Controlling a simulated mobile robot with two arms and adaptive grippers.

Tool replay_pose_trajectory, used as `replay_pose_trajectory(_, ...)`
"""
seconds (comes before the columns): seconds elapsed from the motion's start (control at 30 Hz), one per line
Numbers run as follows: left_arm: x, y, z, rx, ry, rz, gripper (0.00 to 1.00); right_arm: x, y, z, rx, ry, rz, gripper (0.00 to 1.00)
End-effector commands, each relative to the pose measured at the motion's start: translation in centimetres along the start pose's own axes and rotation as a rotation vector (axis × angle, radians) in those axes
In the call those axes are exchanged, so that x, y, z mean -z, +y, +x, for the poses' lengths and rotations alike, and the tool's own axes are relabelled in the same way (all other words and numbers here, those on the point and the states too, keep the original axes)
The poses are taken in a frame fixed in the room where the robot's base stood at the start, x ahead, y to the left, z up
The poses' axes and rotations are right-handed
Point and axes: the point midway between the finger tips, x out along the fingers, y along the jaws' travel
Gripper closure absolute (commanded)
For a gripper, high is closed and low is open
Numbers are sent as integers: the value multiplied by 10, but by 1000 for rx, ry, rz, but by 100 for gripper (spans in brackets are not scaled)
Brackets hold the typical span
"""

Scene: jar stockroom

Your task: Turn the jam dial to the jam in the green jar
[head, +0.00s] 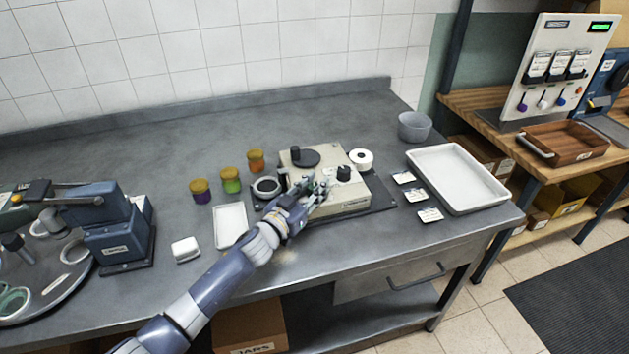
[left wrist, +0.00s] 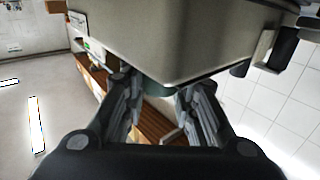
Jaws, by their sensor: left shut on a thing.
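The green jar (head: 231,181) stands on the steel bench between a purple jar (head: 200,191) and an orange jar (head: 256,161), all with yellowish lids. The beige machine (head: 352,203) to their right has black knobs on top. My left gripper (head: 321,187) is at the machine's near side, covering part of it. My right gripper is out of view.
A white tray (head: 231,226) and a small white block (head: 185,250) lie left of my arm. Several label cards (head: 430,215) and a large white tray (head: 493,199) lie to the right. A blue device (head: 112,240) stands at left. The bench behind the jars is clear.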

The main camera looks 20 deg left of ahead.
Motion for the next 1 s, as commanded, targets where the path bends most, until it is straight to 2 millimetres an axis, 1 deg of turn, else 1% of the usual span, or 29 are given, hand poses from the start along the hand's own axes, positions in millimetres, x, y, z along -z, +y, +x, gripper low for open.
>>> replay_pose_trajectory(0.03,2,-4,0,-41,-6,8,98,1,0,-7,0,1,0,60)
replay_pose_trajectory(0.17,0,-4,0,-158,-6,8,98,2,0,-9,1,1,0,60)
replay_pose_trajectory(0.27,-2,-4,0,-244,-5,8,98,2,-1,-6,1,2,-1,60)
replay_pose_trajectory(0.5,-4,-3,0,-421,-3,4,98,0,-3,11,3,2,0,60)
replay_pose_trajectory(0.7,-4,-2,0,-519,-3,1,98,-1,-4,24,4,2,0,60)
replay_pose_trajectory(1.0,-2,-1,0,-578,-4,0,98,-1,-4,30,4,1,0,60)
